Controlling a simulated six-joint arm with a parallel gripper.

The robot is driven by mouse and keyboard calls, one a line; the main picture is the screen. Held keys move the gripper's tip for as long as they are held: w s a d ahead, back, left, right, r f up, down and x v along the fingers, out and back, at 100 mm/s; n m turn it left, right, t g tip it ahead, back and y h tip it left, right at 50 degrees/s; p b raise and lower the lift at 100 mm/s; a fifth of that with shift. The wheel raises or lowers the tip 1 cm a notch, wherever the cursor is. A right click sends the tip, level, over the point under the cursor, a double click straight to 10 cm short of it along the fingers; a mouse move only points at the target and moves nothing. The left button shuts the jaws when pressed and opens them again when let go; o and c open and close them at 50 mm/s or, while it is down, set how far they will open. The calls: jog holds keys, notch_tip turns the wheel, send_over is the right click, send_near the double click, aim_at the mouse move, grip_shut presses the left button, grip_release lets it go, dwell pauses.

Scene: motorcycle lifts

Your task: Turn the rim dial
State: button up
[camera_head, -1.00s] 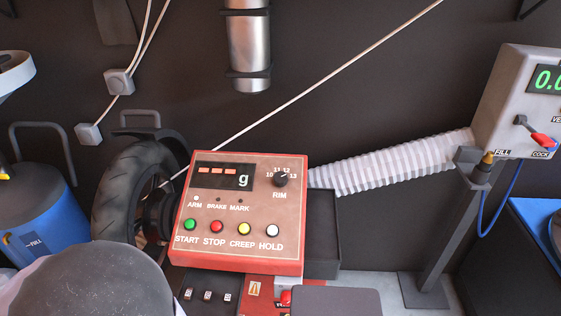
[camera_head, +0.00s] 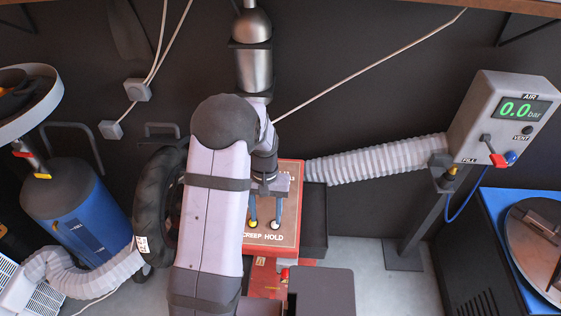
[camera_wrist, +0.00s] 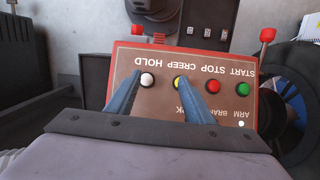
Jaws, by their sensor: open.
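The red control box (camera_head: 291,213) with a brown face stands below my arm in the head view. It also shows upside down in the wrist view (camera_wrist: 215,88), with white, yellow, red and green buttons. The rim dial is hidden in both current views, behind my gripper and its body. My gripper (camera_head: 264,222) is open and empty, its two blue fingers apart over the box face. In the wrist view the gripper (camera_wrist: 159,80) has its fingertips near the white button (camera_wrist: 147,79) and the yellow button (camera_wrist: 180,83). I cannot tell whether they touch the face.
A black tyre (camera_head: 157,205) stands left of the box, beside a blue tank (camera_head: 80,215). A ribbed white hose (camera_head: 375,160) runs right to the grey air gauge (camera_head: 490,125). A metal cylinder (camera_head: 252,68) hangs behind my arm.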

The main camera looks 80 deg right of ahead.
jog(key=shift+h, duration=0.6)
jog(key=d, duration=0.2)
jog(key=s+d+r, duration=0.1)
jog(key=d, duration=0.2)
jog(key=s+d+r, duration=0.1)
jog(key=d, duration=0.2)
jog(key=shift+s, duration=0.25)
jog(key=shift+h, duration=0.7)
jog(key=d+r, duration=0.6)
jog(key=shift+s+d, duration=0.3)
jog(key=shift+s, duration=0.1)
jog(key=shift+a+r+n, duration=0.25)
jog(key=shift+r+n, duration=0.1)
jog(key=shift+n, duration=0.05)
jog(key=shift+w+a+y, duration=0.1)
jog(key=shift+a+y, duration=0.3)
jog(key=shift+a, duration=0.1)
jog(key=shift+f+p, duration=0.95)
jog(key=shift+f, duration=2.75)
jog(key=shift+c, duration=0.6)
jog(key=c, duration=0.9)
